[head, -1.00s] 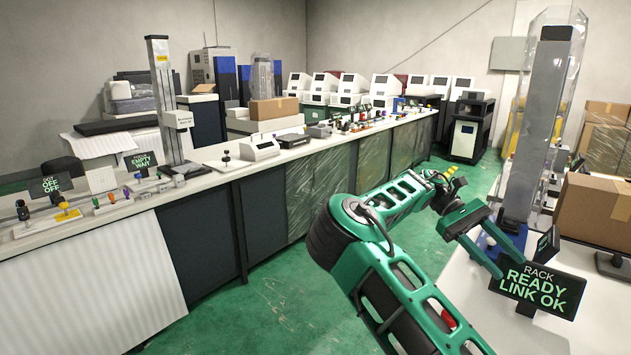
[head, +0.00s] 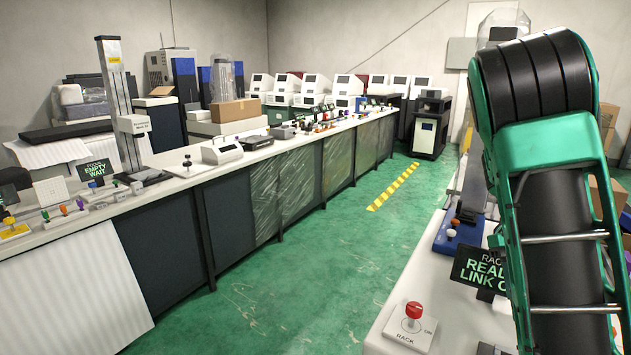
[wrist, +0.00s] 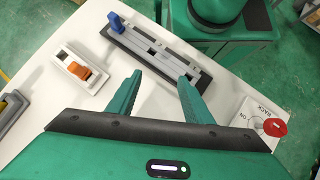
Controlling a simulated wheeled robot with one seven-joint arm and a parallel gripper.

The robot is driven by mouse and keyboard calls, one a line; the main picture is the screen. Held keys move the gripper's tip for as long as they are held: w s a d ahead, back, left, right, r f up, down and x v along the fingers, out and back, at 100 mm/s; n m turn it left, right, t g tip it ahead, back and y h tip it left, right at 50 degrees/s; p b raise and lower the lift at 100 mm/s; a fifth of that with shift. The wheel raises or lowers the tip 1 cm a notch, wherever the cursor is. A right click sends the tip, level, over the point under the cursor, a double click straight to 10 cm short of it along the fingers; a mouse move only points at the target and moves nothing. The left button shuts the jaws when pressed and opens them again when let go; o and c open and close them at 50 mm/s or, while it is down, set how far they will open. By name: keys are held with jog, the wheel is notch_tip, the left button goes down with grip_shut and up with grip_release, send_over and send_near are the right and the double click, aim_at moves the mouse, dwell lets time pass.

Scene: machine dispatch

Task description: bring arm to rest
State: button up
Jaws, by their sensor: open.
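My gripper (wrist: 160,78) shows in the wrist view as two green fingers spread apart, with nothing between them. It points down over a white table top (wrist: 55,42). In the head view my green and black arm (head: 560,170) rises large along the right side, and the gripper is out of sight there.
Near the fingers, the wrist view shows a dark slotted fixture (wrist: 158,50) with a blue handle, a white block with an orange switch (wrist: 80,68), and a red knob (wrist: 275,127). Green floor (head: 330,265) is clear between the benches.

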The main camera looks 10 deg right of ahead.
jog(key=s+a+m+t, duration=0.2)
jog(key=s+a+t, duration=0.1)
jog(key=s, duration=0.3)
jog(key=s+a+r+m+t, duration=0.1)
jog(key=s+a+m+t, duration=0.1)
jog(key=s+a+t, duration=0.2)
jog(key=shift+s+a+t, duration=0.3)
jog(key=shift+s+a, duration=0.65)
jog(key=shift+s, duration=0.85)
